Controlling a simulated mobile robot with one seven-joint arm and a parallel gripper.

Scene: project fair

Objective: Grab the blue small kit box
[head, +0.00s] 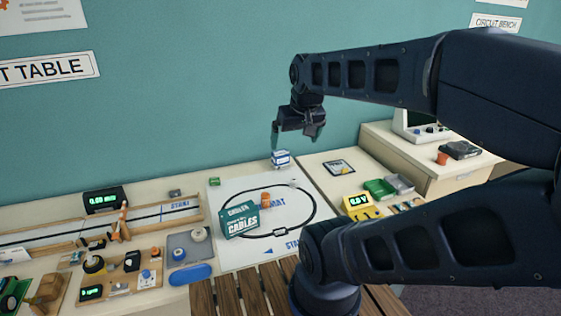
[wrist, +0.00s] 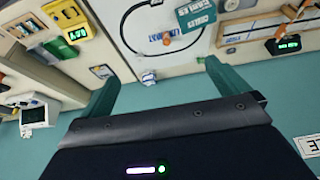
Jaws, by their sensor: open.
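A small blue and white box (head: 281,159) sits at the back of the table, by the wall, near the top right corner of the white mat. It also shows small in the wrist view (wrist: 149,77), between my two fingers and well beyond them. My gripper (head: 296,140) is open and empty. In the head view it hangs above the small box, its fingers pointing down, with the left fingertip nearer the box. The fingers also show in the wrist view (wrist: 158,82), spread wide apart. Nothing touches the box.
A teal cables box (head: 240,220) and an orange object (head: 266,200) stand on the white mat (head: 262,262) with a black loop track. A yellow meter (head: 361,206) and green tray (head: 380,189) are at right. Several tools crowd the left side. The teal wall rises close behind.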

